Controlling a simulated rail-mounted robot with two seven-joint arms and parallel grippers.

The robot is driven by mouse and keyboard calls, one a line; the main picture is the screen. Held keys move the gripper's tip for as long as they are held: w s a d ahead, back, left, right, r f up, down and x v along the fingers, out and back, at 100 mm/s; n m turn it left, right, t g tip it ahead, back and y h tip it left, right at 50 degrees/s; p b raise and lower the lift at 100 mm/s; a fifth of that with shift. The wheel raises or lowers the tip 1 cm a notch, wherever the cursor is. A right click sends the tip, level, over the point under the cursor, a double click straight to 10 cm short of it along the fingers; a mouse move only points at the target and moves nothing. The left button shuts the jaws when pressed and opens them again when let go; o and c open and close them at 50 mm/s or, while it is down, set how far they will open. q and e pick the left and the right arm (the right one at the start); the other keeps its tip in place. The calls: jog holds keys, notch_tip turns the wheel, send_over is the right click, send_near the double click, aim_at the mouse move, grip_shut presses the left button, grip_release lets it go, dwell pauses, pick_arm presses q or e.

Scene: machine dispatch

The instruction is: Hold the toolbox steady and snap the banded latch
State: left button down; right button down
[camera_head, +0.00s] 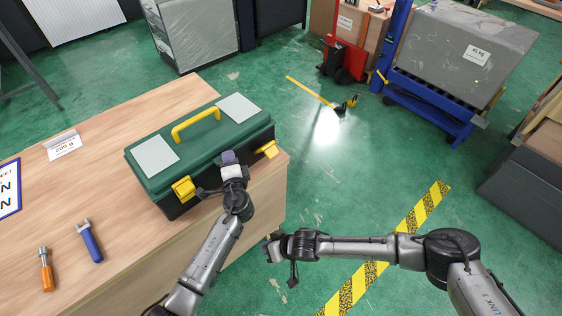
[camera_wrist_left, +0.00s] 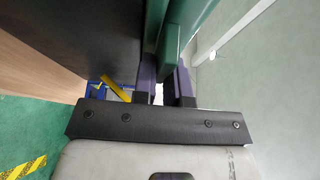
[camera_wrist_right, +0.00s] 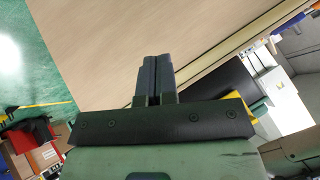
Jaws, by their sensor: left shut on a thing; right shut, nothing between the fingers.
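The toolbox (camera_head: 205,150) has a green lid, a dark body and a yellow handle (camera_head: 196,122). It stands upright near the table's right corner. Two yellow latches show on its front, a left latch (camera_head: 183,189) and a right latch (camera_head: 267,150); I cannot make out a band on either. My left gripper (camera_head: 229,160) is at the front edge of the lid, between the latches. In the left wrist view its fingers (camera_wrist_left: 167,84) are shut on a green part of the toolbox (camera_wrist_left: 170,45). My right gripper (camera_head: 270,249) is shut and empty, below and in front of the toolbox, off the table's side.
The wooden table (camera_head: 120,230) holds a blue-handled tool (camera_head: 90,241), an orange-handled screwdriver (camera_head: 46,270) and a small sign (camera_head: 63,144). A blue lift with a grey crate (camera_head: 465,50) and a red hand truck (camera_head: 345,55) stand behind. Green floor right of the table is mostly clear.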

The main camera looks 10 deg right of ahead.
aim_at(266, 151)
jog(key=s+a+m+y, duration=0.2)
jog(key=s+a+m, duration=0.1)
jog(key=a+m, duration=0.15)
jog(key=w+d+r+m+t, duration=0.5)
jog(key=w+d+r+m, duration=0.15)
jog(key=d+m, duration=0.4)
jog(key=w+d+r+m+t, duration=0.5)
jog(key=w+d+m, duration=0.35)
jog(key=m, duration=0.35)
jog(key=w+a+r+m, duration=0.1)
jog(key=w+a+m, duration=0.5)
jog(key=w, duration=0.4)
jog(key=shift+w+a+r+m, duration=0.15)
jog(key=shift+a+r+m, duration=0.15)
jog(key=shift+a, duration=0.2)
